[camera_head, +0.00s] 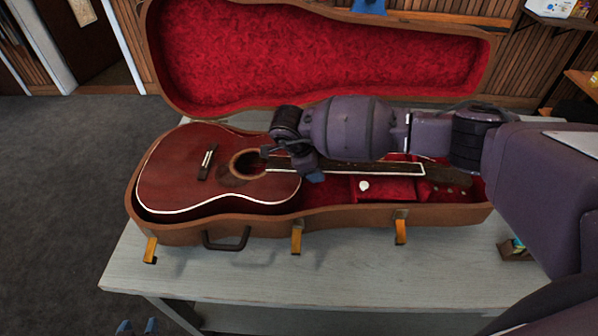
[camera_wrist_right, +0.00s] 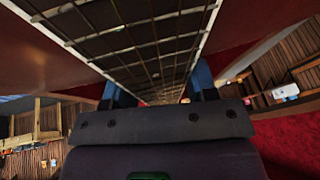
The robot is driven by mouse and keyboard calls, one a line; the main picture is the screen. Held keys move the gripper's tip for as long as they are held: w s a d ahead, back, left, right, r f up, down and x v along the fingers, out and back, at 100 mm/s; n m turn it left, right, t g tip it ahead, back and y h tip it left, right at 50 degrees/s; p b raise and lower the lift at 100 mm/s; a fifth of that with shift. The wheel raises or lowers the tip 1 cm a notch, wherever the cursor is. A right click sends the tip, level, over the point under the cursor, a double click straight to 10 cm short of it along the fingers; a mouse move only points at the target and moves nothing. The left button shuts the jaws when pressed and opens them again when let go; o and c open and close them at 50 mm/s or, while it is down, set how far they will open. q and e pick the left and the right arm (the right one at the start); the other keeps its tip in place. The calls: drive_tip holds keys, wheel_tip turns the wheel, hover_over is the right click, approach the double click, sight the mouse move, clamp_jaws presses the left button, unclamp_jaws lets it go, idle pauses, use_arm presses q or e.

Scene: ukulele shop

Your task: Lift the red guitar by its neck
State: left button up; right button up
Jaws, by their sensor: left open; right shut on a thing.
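The red guitar (camera_head: 190,180) lies face up in an open case (camera_head: 350,216), its body at the left and its neck (camera_head: 395,169) pointing right. My right arm reaches over the neck from the right, with my right gripper (camera_head: 308,172) close to where neck and body meet. In the right wrist view the fretboard and strings (camera_wrist_right: 140,45) run between the two blue fingers of the right gripper (camera_wrist_right: 156,90), which is shut on the neck. I cannot tell whether the neck is raised. My left gripper (camera_head: 138,328) is open and empty at the bottom edge, low left of the table.
The case's red-lined lid (camera_head: 320,60) stands open behind. The case rests on a pale table (camera_head: 330,275), with bare tabletop in front of it. Yellow latches (camera_head: 297,239) and a dark handle (camera_head: 227,240) hang off the case's front. A small box (camera_head: 514,248) is at the right.

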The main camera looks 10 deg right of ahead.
clamp_jaws()
drive_tip(key=shift+w+r, duration=0.15)
drive_tip(key=shift+r, duration=0.4)
wheel_tip(320, 180, up, 19)
drive_tip(key=b, duration=0.1)
drive_tip(key=shift+b, duration=0.3)
drive_tip(key=shift+r, duration=0.1)
drive_tip(key=shift+o, duration=1.6)
unclamp_jaws()
clamp_jaws()
